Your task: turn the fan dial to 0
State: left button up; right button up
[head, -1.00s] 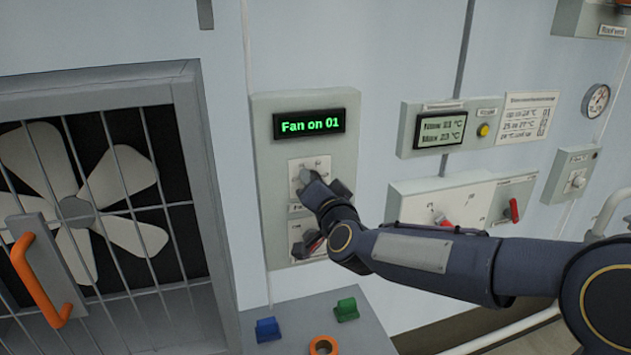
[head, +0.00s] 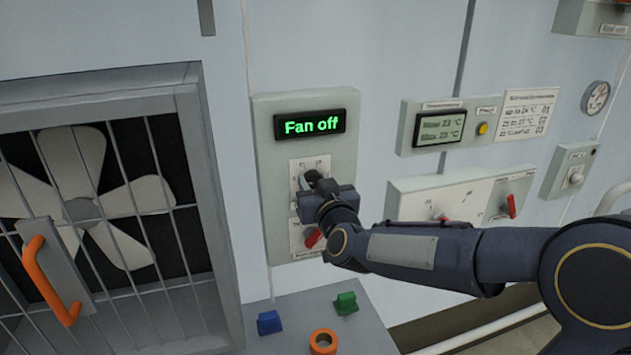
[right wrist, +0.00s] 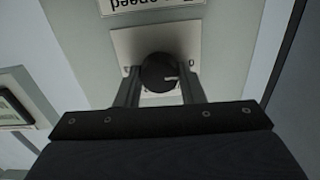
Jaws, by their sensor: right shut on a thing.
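The fan panel (head: 266,181) is on the wall right of the caged fan. Its display (head: 310,124) reads "Fan off" in green. My right gripper (head: 311,179) is at the upper dial plate below the display and covers most of it. In the right wrist view the dark round fan dial (right wrist: 158,72) sits between the two fingers of my right gripper (right wrist: 160,88), which are shut on it. A pale pointer mark shows on the dial's right side in that view. The plate's markings are mostly hidden. My left gripper is not in view.
A lower red switch (head: 314,238) is partly behind my right gripper. The caged fan (head: 100,200) with an orange handle (head: 45,280) is at left. A blue block (head: 269,322), a green block (head: 346,302) and an orange ring (head: 323,341) are on the ledge below.

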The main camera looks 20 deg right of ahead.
jog(key=shift+f+n, duration=0.15)
jog(key=shift+n, duration=0.15)
jog(key=o, duration=1)
jog(key=s+b, duration=0.1)
jog(key=s, duration=0.6)
jog(key=shift+s+d, duration=0.1)
jog(key=shift+s, duration=0.3)
jog(key=s+d+f+g+y, duration=0.1)
jog(key=s+f+g, duration=0.3)
jog(key=s, duration=0.5)
jog(key=s+d+f+m+g+y, duration=0.1)
jog(key=s+f+g, duration=0.3)
jog(key=s, duration=0.5)
jog(key=s+d+f+m+g+y, duration=0.1)
jog(key=s+f+g, duration=0.3)
jog(key=s+f, duration=0.4)
jog(key=shift+s+d, duration=0.2)
jog(key=shift+s, duration=0.85)
